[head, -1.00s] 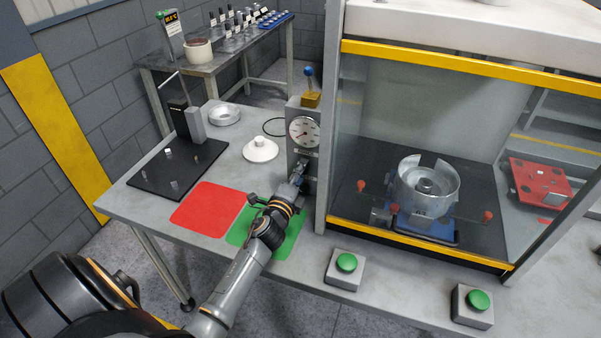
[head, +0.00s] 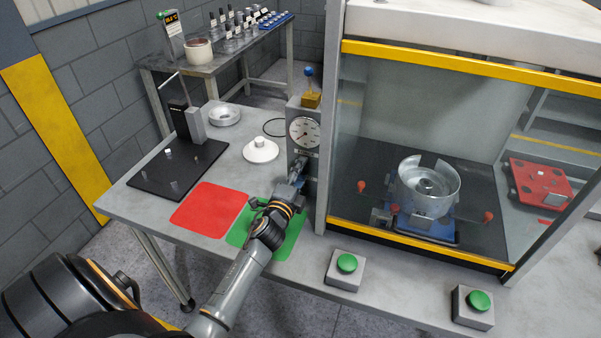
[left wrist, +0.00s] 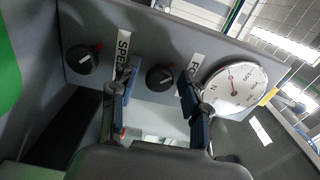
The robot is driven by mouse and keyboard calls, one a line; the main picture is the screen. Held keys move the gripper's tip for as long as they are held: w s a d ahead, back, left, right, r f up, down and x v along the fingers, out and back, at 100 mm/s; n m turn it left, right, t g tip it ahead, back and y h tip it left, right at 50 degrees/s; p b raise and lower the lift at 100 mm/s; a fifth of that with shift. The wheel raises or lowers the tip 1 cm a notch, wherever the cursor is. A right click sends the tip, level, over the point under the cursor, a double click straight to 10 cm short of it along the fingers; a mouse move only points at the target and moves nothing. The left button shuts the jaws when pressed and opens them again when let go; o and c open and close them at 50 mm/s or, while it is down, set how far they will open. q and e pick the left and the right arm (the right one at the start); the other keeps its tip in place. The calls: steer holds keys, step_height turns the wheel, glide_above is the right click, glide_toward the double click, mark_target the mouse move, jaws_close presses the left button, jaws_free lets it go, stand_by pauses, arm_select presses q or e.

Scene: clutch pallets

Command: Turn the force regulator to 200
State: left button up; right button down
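The force regulator is a black knob (left wrist: 160,77) with a white mark and a red mark, beside a label starting "FO" that a finger partly hides. My left gripper (left wrist: 157,82) is open, with one finger on each side of this knob. I cannot tell whether the fingers touch it. A round white gauge (left wrist: 233,87) with a dark needle is right of the knob; it also shows in the head view (head: 304,132). There my left gripper (head: 296,172) is at the panel below the gauge, hiding the knob. My right gripper is not in view.
A second black knob (left wrist: 82,59) beside the "SPE" label is to the left. A glass-sided press enclosure (head: 420,255) with a metal clutch part (head: 428,185) stands right of the panel. Red (head: 208,208) and green (head: 290,243) mats and green buttons (head: 347,262) are on the table.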

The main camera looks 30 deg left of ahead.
arm_select(q)
steer(key=v, duration=1.2)
stand_by(0.5)
